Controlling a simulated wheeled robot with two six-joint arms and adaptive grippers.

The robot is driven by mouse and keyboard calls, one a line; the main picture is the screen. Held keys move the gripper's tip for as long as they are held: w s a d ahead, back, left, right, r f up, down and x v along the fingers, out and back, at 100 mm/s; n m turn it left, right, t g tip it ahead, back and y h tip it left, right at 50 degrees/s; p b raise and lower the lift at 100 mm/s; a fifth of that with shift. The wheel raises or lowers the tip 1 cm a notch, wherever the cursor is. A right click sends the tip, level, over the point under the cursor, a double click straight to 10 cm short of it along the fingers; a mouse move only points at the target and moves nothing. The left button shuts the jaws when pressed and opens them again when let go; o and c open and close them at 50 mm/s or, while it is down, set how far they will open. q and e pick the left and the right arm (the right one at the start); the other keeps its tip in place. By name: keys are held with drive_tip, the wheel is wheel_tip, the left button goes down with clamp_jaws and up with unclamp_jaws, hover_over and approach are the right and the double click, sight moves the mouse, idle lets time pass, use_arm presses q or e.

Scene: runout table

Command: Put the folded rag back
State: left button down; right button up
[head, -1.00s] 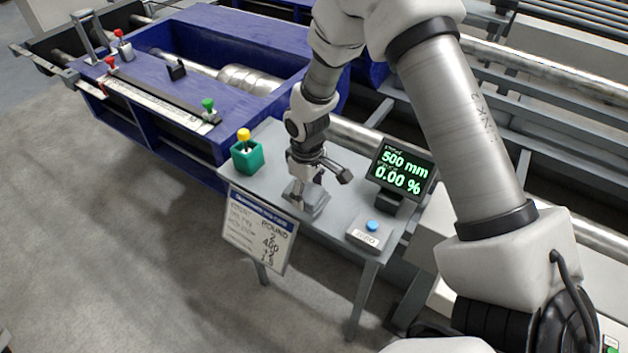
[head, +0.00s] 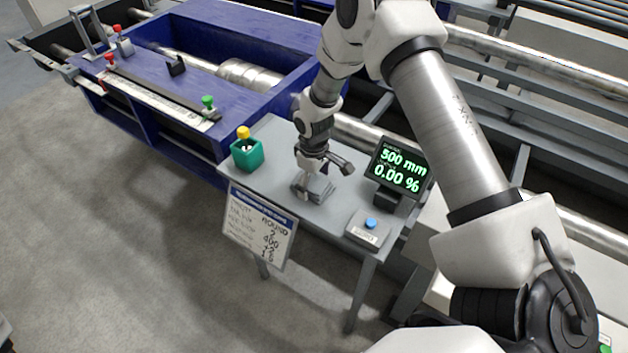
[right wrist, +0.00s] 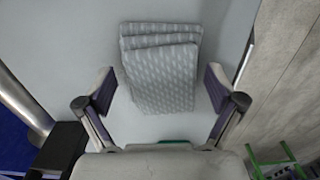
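The folded rag (head: 320,190), grey with a pale pattern and several layers, lies on the small grey table (head: 272,170). My right gripper (head: 314,178) is over it, pointing down. In the right wrist view the rag (right wrist: 160,65) lies in front of and between the spread fingers of the gripper (right wrist: 158,88), with a gap on each side. The right gripper is open and holds nothing. My left gripper is not in view.
A green pot (head: 247,154) with a yellow-topped item stands left of the rag. A display (head: 398,170) and a box with a blue button (head: 368,228) stand to the right. A printed sheet (head: 258,228) hangs at the front edge.

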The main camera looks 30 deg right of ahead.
sight(314, 181)
wheel_tip(314, 181, up, 12)
drive_tip(key=shift+r+b, duration=0.2)
drive_tip(key=shift+b, duration=0.2)
idle(0.6)
